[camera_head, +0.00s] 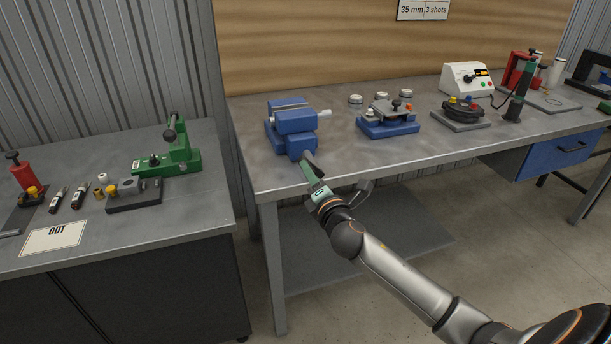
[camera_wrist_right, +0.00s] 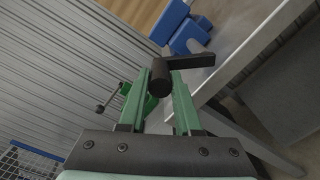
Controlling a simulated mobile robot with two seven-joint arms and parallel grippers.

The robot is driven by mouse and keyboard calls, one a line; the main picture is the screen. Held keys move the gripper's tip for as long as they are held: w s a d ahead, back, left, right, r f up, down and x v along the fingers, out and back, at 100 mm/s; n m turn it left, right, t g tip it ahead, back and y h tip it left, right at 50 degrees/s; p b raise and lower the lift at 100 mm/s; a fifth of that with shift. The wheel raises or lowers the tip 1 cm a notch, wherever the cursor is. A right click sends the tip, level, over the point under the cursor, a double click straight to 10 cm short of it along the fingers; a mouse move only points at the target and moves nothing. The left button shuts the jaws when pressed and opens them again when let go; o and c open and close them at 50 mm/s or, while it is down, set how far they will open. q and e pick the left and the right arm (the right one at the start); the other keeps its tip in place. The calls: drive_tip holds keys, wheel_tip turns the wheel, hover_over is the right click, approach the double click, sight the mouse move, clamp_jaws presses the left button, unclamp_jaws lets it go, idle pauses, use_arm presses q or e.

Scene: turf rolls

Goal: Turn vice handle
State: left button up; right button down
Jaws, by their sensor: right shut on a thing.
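The blue vice (camera_head: 292,120) stands at the near left corner of the grey workbench. It also shows, partly cut off, at the top of the right wrist view (camera_wrist_right: 184,32). My right gripper (camera_head: 311,166) is at the front of the vice, just over the bench's front edge. In the right wrist view its green fingers (camera_wrist_right: 160,88) are shut on the dark grip of the vice handle (camera_wrist_right: 160,72). The handle's flat dark bar runs from the grip to the right in that view. In the head view the gripper mostly hides the handle. My left gripper is not in view.
Blue fixture (camera_head: 388,122) and black round fixture (camera_head: 462,112) stand right of the vice on the workbench (camera_head: 345,150). At left, a second bench (camera_head: 90,215) carries a green press (camera_head: 178,152) and small tools. Open floor lies in front.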

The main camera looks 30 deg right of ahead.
drive_tip(key=shift+s+d+r+m+p, duration=0.15)
drive_tip(key=shift+d+r+m+p, duration=0.25)
drive_tip(key=shift+d+m, duration=0.65)
drive_tip(key=shift+s+d+r+m+p, duration=0.25)
drive_tip(key=shift+d+m+p, duration=0.2)
drive_tip(key=shift+m, duration=1.1)
drive_tip(key=shift+s+d+r+m+p, duration=0.1)
drive_tip(key=shift+d+r+m+p, duration=0.3)
drive_tip(key=shift+d+m, duration=0.65)
drive_tip(key=shift+a+m, duration=0.2)
drive_tip(key=shift+m, duration=0.15)
drive_tip(key=c, duration=0.6)
unclamp_jaws()
drive_tip(key=shift+f, duration=0.1)
drive_tip(key=shift+a, duration=0.1)
drive_tip(key=shift+s, duration=0.1)
drive_tip(key=b+v, duration=0.1)
drive_tip(key=v, duration=1.1)
drive_tip(key=shift+s, duration=0.2)
